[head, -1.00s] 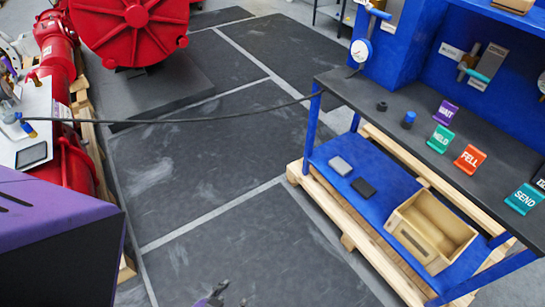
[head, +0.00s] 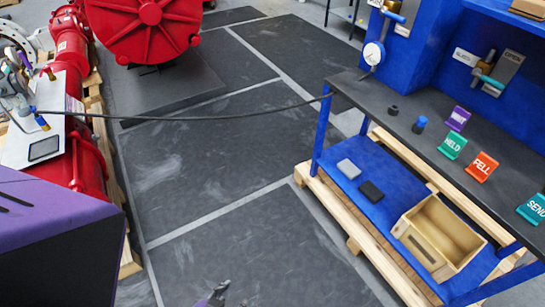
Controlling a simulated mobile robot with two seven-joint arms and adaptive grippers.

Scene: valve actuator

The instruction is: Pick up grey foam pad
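The grey foam pad (head: 348,168) is a small light grey block lying flat on the blue lower shelf (head: 361,222) of the bench, at the right of the head view. A black pad (head: 371,191) lies close beside it, nearer to me. My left gripper (head: 220,289) shows only as a small dark tip with a bit of purple at the bottom edge, over the dark floor. It is well away from the pad, and its opening cannot be made out. My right gripper is not in view.
An open cardboard box (head: 438,238) stands on the same shelf. The dark benchtop (head: 403,130) overhangs its back, with coloured signs on it. A black hose (head: 220,116) spans from the red machine (head: 69,90) to the bench. The floor mats (head: 215,190) between are clear.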

